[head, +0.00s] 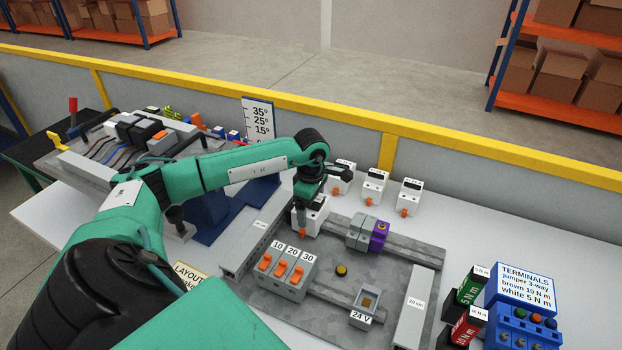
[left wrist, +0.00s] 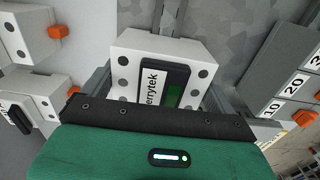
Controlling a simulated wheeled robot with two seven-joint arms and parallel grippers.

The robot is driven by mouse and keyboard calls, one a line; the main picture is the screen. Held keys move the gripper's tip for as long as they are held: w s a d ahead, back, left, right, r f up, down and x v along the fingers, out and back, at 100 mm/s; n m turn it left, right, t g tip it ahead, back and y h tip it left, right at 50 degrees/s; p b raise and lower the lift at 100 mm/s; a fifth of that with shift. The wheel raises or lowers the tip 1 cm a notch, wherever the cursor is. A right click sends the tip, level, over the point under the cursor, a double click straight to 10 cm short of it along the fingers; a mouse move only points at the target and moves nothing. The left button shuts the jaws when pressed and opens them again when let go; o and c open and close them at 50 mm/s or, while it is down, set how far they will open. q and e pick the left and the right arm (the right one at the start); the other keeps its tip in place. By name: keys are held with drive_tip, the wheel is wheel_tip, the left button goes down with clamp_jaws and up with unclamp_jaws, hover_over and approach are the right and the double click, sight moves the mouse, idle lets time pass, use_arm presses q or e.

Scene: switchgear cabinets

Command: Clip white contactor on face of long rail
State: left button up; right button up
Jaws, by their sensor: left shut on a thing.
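The white contactor (head: 312,222) is held in my left gripper (head: 308,199), at the left end of the long rail (head: 415,256) in the head view. In the left wrist view the white contactor (left wrist: 125,45) sits between the two fingers of my left gripper (left wrist: 155,88), its dark and green label face towards the camera. Whether the contactor touches the rail or is just above it I cannot tell, as the gripper and contactor hide that end. The long rail carries grey modules (head: 360,232) and a purple module (head: 379,237). My right gripper is not in view.
Several spare white contactors, one of them here (head: 375,187), stand behind the panel (head: 395,275). Breakers (head: 287,273) marked 10, 20 and 30 and a 24 V block (head: 363,305) sit nearer. A grey duct (head: 255,240) borders the left. The rail right of the purple module is bare.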

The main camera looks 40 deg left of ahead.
use_arm(q)
drive_tip(key=o, duration=1.1)
drive_tip(key=shift+f, duration=0.1)
wheel_tip(320, 180, up, 14)
drive_tip(key=b, duration=0.3)
drive_tip(key=shift+f, duration=0.1)
